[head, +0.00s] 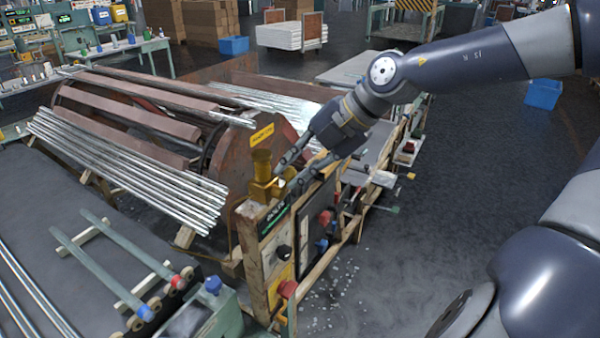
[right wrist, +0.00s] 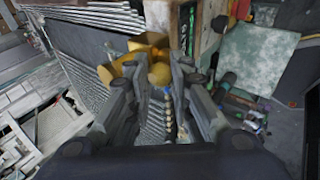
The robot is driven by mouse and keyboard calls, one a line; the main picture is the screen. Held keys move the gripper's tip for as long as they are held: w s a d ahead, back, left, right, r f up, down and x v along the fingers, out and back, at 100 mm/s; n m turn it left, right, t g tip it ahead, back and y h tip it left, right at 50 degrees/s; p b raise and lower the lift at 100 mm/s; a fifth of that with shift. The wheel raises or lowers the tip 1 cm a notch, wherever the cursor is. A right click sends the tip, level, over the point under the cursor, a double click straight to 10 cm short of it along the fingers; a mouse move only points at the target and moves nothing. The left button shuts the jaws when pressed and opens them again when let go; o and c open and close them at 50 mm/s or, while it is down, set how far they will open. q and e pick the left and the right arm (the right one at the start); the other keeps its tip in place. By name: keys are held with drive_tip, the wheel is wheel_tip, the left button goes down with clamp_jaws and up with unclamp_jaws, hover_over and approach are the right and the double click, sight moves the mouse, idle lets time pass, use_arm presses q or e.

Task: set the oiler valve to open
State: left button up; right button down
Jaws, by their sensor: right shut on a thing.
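The oiler (head: 262,165) is a brass-yellow fitting with a cup-shaped top. It stands on top of the wooden control stand in the middle of the head view. My right gripper (head: 284,177) reaches down to it from the upper right, with its fingertips at the oiler's right side. In the right wrist view, the right gripper (right wrist: 160,82) has its fingers on either side of a rounded brass part (right wrist: 159,73) of the oiler valve. The fingers partly hide that part, and the valve's setting cannot be read. My left gripper is not in view.
The control stand (head: 252,250) has knobs and a dark panel on its faces. A grey table (head: 40,200) is at lower left. Open floor (head: 460,200) lies right.

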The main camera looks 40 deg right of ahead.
drive_tip(key=shift+s+a+h+b, duration=0.1)
drive_tip(key=shift+a+h+b, duration=0.15)
drive_tip(key=shift+h+b, duration=0.05)
idle(0.4)
drive_tip(key=c, duration=1.4)
unclamp_jaws()
drive_tip(key=shift+r, duration=0.1)
drive_tip(key=v, duration=1.1)
drive_tip(key=shift+s+r, duration=0.3)
drive_tip(key=shift+s, duration=0.05)
